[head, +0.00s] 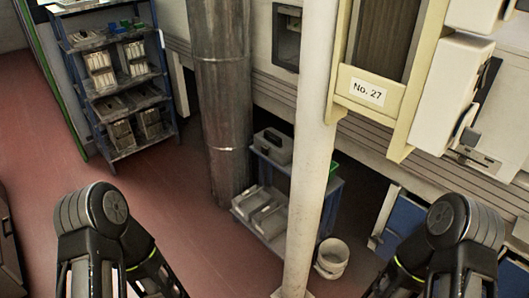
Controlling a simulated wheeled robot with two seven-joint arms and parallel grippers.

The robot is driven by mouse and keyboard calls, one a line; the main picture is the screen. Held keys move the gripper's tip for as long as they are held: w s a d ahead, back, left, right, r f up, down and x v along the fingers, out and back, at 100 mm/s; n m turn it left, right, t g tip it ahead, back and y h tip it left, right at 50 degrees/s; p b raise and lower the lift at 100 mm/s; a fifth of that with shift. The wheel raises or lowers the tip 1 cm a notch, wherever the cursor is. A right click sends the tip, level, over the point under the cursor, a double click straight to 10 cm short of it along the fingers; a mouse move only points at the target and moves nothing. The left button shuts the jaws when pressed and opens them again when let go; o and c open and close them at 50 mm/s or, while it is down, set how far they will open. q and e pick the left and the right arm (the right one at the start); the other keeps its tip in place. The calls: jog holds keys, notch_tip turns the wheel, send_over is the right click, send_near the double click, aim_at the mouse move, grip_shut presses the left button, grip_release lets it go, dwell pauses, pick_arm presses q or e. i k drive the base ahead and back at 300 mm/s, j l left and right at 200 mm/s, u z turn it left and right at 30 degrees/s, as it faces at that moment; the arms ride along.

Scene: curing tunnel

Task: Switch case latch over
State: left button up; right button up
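A white box-shaped housing (452,92) is mounted on the machine at the upper right. A small grey metal fitting with a lever-like part (470,140) sits at its lower right; I cannot tell whether it is the case latch or which way it is set. A grey case (272,147) stands on the top shelf of a blue cart, and no latch on it can be made out. Only links of my two arms show at the bottom left and bottom right, well apart from these things. Neither gripper shows in the head view.
A pale post (307,150) and a thick metal duct (221,100) stand in the middle. The blue cart (331,200) and a white bucket (332,258) are beside the post. A loaded blue shelf rack (75,95) stands at left. Red floor (170,190) is clear between.

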aim_at(264, 148)
jog(key=i+j+z, duration=0.1)
jog(key=z, duration=0.3)
jog(key=i+j+z, duration=0.1)
jog(key=j+z, duration=0.15)
jog(key=z, duration=0.15)
jog(key=i+j+z, duration=0.1)
jog(key=z, duration=0.3)
jog(key=j+z, duration=0.55)
jog(key=j, duration=0.5)
jog(key=j+z, duration=0.1)
jog(key=j, duration=0.55)
jog(key=j+z, duration=0.15)
jog(key=j, duration=0.5)
jog(key=k+j+z, duration=0.15)
jog(key=j, duration=0.5)
jog(key=i+j, duration=0.1)
jog(key=j, duration=0.2)
jog(key=i, duration=0.35)
